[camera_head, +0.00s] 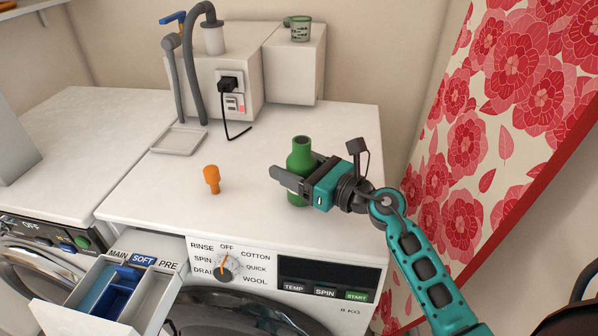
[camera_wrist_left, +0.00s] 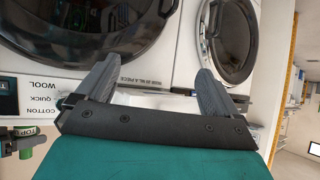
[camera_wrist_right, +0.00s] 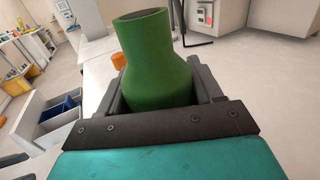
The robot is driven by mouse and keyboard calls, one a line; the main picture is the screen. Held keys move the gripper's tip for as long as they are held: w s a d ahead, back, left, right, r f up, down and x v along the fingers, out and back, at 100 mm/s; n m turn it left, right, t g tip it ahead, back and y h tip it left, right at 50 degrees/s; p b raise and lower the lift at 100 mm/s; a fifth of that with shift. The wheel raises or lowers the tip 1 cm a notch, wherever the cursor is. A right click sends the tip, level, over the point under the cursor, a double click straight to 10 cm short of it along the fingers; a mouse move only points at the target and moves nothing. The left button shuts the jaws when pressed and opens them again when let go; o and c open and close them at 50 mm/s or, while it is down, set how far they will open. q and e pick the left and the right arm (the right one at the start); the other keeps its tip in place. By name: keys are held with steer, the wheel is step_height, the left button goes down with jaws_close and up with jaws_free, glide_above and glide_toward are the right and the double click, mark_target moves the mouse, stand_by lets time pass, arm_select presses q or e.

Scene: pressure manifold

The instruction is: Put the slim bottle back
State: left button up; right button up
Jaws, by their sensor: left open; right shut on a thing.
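The slim bottle is green with a narrower neck (camera_head: 300,155) and stands upright at the right of the white washer top in the head view. My right gripper (camera_head: 289,182) is shut on the bottle's body from the right. In the right wrist view the green bottle (camera_wrist_right: 155,60) fills the space between the fingers, and its lower part is hidden by the gripper. My left gripper (camera_wrist_left: 165,85) shows only in its own wrist view. It is open and empty, in front of the washer doors.
A shallow tray (camera_head: 179,140) lies further back. The detergent drawer (camera_head: 118,290) is pulled out. A floral panel (camera_head: 500,120) bounds the right.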

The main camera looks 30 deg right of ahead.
steer(key=shift+f, duration=0.25)
steer(key=shift+r, duration=0.1)
steer(key=shift+f, duration=0.2)
arm_select(q)
steer(key=shift+w+d+r, duration=0.35)
steer(key=shift+w, duration=0.15)
arm_select(e)
steer(key=o, duration=1.1)
steer(key=shift+r, duration=0.2)
steer(key=b+v, duration=0.1)
steer(key=v, duration=0.9)
steer(key=shift+s+d+f+b, duration=0.1)
steer(key=shift+s+d+b, duration=0.1)
steer(key=shift+s+b, duration=0.1)
arm_select(q)
steer(key=shift+w+d+f, duration=0.1)
steer(key=shift+d+f, duration=0.2)
steer(key=shift+f, duration=0.05)
arm_select(e)
steer(key=shift+s+d, duration=0.25)
steer(key=shift+s, duration=0.35)
